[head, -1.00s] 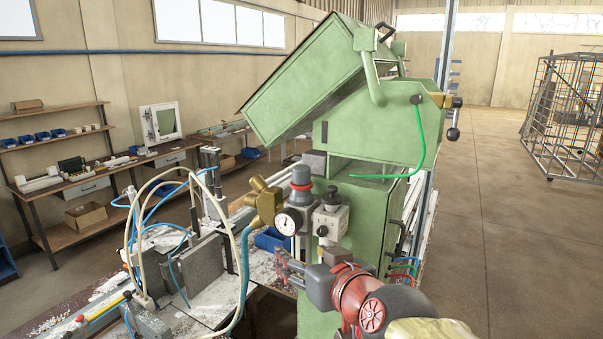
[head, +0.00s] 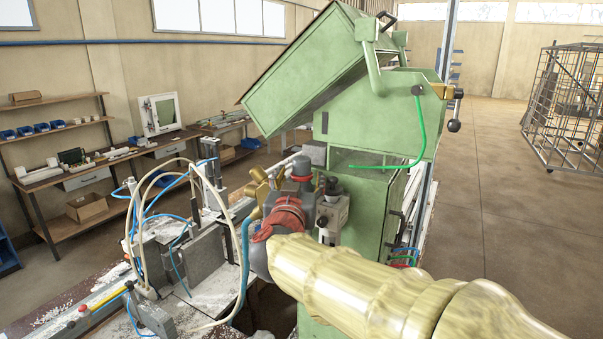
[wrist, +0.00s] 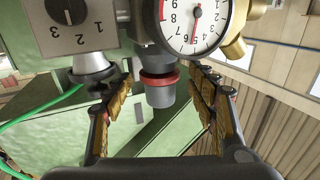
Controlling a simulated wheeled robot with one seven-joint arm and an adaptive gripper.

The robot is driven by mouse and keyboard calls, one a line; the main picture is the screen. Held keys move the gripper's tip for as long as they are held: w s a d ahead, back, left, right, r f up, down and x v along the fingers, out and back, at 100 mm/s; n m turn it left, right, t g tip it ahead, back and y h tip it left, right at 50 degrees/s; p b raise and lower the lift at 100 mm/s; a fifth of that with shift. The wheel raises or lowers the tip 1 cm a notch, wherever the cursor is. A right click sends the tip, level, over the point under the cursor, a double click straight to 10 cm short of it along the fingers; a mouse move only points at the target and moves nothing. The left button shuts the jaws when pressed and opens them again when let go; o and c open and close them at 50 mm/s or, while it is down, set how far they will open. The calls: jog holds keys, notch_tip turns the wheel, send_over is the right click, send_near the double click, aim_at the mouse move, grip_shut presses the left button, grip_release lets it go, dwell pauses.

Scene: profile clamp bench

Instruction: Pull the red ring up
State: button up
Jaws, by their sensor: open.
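The red ring (wrist: 160,79) shows in the wrist view as a thin band around a dark grey knob (wrist: 160,97), just beside the white round gauge (wrist: 194,22). My gripper (wrist: 162,70) is open, with one padded finger on each side of the knob and gaps between them. The ring is at about fingertip level.
A grey block with a numbered dial (wrist: 68,10) and a small stem sit close to the left finger. A brass fitting (wrist: 236,48) is close on the right. The green machine cabinet (head: 355,215) stands behind. Hoses (head: 150,215) rise at left.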

aim_at(300, 178)
jog(key=shift+w+d, duration=0.15)
jog(key=shift+w, duration=0.6)
jog(key=shift+w+d, duration=0.15)
jog(key=shift+w, duration=0.6)
jog(key=shift+c, duration=0.6)
grip_shut()
